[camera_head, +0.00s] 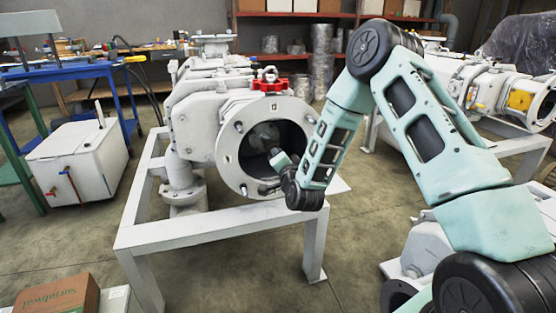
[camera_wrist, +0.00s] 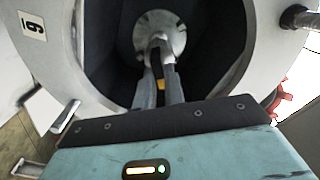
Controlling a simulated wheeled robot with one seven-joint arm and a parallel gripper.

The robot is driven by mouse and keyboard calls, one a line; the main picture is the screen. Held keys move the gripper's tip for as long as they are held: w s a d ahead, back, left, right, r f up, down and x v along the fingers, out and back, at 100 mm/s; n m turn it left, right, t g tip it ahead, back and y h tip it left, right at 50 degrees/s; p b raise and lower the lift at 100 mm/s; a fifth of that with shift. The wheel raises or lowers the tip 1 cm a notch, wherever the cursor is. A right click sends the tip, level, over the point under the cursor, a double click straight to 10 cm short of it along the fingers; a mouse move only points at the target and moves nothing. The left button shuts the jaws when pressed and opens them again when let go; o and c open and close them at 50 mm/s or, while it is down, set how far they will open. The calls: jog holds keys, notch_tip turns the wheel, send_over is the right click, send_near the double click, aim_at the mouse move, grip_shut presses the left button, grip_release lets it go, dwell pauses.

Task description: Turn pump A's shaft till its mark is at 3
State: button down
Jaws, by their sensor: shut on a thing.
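Pump A (camera_head: 198,125) appears to be the white pump on a pale frame at centre left, though I read no letter on it. Its round flange (camera_head: 231,161) faces my arm and has a dark opening. My gripper (camera_wrist: 158,62) reaches into this opening, shut on the shaft (camera_wrist: 157,40) in front of a pale round disc (camera_wrist: 165,22). An orange-yellow patch (camera_wrist: 170,78) shows by the fingers; I cannot tell if it is the mark. A label (camera_wrist: 32,25) on the flange reads like 9, or 6 turned over. Another label (camera_head: 274,107) on the flange's top is too small to read.
Studs (camera_wrist: 64,117) stick out around the flange. A red handwheel (camera_head: 270,82) sits above it. The frame (camera_head: 230,223) stands below. A second pump (camera_head: 500,90) stands at the right, a white box (camera_head: 75,160) at the left and a carton (camera_head: 55,295) in front.

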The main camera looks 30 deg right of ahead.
jog(key=m, duration=0.3)
jog(key=m+b, duration=0.1)
jog(key=m, duration=0.2)
jog(key=shift+f+m, duration=0.2)
jog(key=shift+m, duration=0.1)
dwell(0.4)
jog(key=c, duration=1.5)
grip_release()
